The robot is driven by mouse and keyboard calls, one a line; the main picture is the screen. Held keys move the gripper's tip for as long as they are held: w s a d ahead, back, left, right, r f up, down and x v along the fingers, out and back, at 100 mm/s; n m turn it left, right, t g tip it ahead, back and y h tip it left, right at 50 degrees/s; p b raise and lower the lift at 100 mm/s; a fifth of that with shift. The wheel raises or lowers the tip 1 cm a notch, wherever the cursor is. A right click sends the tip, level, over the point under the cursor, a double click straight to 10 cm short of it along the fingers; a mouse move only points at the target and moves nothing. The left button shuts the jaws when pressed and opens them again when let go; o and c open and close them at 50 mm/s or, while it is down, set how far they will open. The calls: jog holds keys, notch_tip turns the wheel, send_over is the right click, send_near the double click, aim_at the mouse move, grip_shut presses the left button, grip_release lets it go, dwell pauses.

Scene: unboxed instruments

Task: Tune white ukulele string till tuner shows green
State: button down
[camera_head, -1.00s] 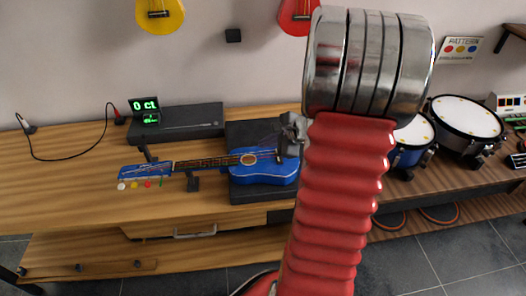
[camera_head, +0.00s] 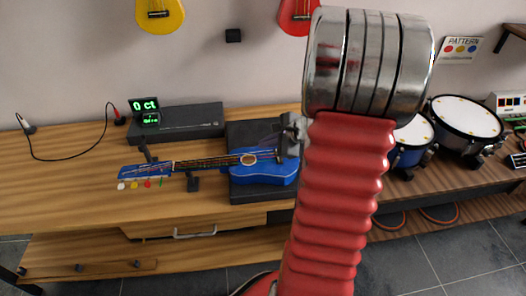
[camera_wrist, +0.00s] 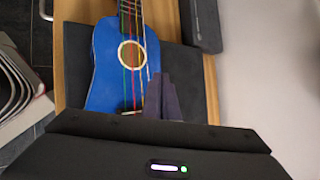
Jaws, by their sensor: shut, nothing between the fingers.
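A blue ukulele (camera_head: 268,172) lies with its body on a black pad and its neck pointing left. Its body and coloured strings (camera_wrist: 124,65) show in the wrist view. White, yellow, red and green pegs line the headstock; the white peg (camera_head: 121,186) is leftmost. The tuner (camera_head: 145,105) behind the headstock reads "0 ct" in green; its smaller lower text is unreadable. My gripper (camera_wrist: 162,82) is shut and empty, its dark fingers beside or over the ukulele body near the sound hole. In the head view it is mostly hidden behind my arm.
A dark box (camera_head: 178,122) stands behind the neck. A cable (camera_head: 70,158) lies on the table at left. Drums (camera_head: 466,118) stand at the right.

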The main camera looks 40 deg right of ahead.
jog(key=shift+f, duration=0.35)
jog(key=shift+f, duration=0.3)
dwell(0.7)
jog(key=shift+r, duration=0.75)
jog(key=shift+r, duration=0.1)
notch_tip(320, 180, up, 5)
jog(key=shift+f, duration=0.1)
dwell(0.6)
jog(key=c, duration=2.5)
grip_release()
jog(key=shift+c, duration=0.2)
